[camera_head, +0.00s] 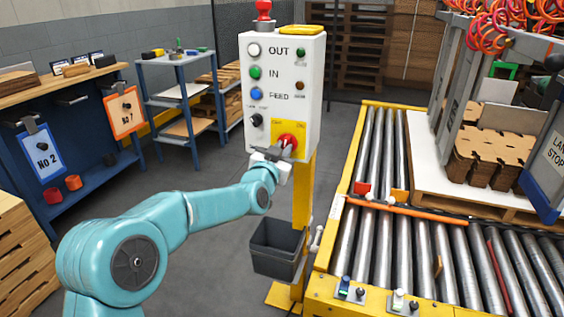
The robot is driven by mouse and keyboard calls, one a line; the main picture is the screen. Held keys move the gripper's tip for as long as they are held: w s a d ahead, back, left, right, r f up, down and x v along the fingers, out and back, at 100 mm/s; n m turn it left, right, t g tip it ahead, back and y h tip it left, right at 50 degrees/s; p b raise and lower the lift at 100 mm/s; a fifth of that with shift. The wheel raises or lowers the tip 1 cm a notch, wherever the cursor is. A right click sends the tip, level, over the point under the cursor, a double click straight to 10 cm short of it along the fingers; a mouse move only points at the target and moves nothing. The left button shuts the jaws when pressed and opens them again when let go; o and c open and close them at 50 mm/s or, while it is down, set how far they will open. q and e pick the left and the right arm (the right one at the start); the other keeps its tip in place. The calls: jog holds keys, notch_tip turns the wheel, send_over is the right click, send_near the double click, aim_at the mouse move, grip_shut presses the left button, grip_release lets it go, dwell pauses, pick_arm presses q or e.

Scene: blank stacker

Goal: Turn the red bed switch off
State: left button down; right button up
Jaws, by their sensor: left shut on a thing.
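The red switch (288,140) is a round red knob on a yellow plate, low on the front of the white control box (261,110). My left gripper (276,150) is at the knob, its dark fingers against its lower left part. It is shut on the knob and partly covers it. The knob's exact angle and the lettering on the yellow plate are too small to read. My right gripper is not in view.
The box stands on a yellow post (302,192) with a grey bin (277,248) below. A roller conveyor (400,262) with a yellow frame lies to the right. A blue workbench (72,187) stands at the left. Grey floor is open between.

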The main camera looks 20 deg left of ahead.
pick_arm(q)
jog(key=n+b, duration=0.8)
jog(key=n, duration=0.3)
jog(key=shift+r+n, duration=0.1)
jog(key=shift+n, duration=0.2)
dwell(0.4)
jog(key=c, duration=1.1)
grip_release()
jog(key=s, duration=1.6)
jog(key=shift+s+a+b, duration=0.15)
jog(key=shift+a+b, duration=0.15)
